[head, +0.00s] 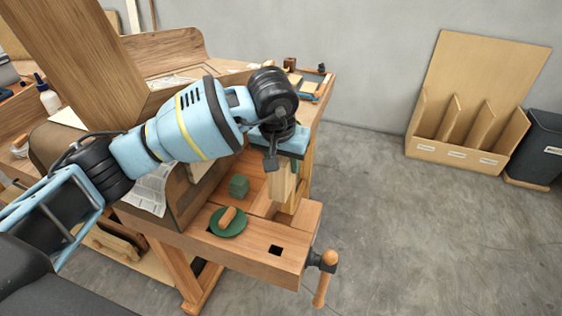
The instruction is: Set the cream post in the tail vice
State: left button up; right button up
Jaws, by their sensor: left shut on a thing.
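My left gripper (283,166) is shut on the cream post (283,188), over the front right end of the wooden bench. The post hangs close to upright below the fingers; its upper part is partly hidden by the gripper. The tail vice (265,260) is the wooden block at the bench's near end, with a dark screw and a wooden handle (323,283). The post's lower end shows near the gap behind this block, but I cannot tell whether it touches anything. My right gripper is not in view.
A green dish (229,223) with an orange-brown piece lies left of the post, with a green block (239,186) behind it. A slotted rack (468,130) and dark bin (537,150) stand on open floor at right.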

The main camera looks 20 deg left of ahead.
pick_arm(q)
jog(key=shift+d+f, duration=0.1)
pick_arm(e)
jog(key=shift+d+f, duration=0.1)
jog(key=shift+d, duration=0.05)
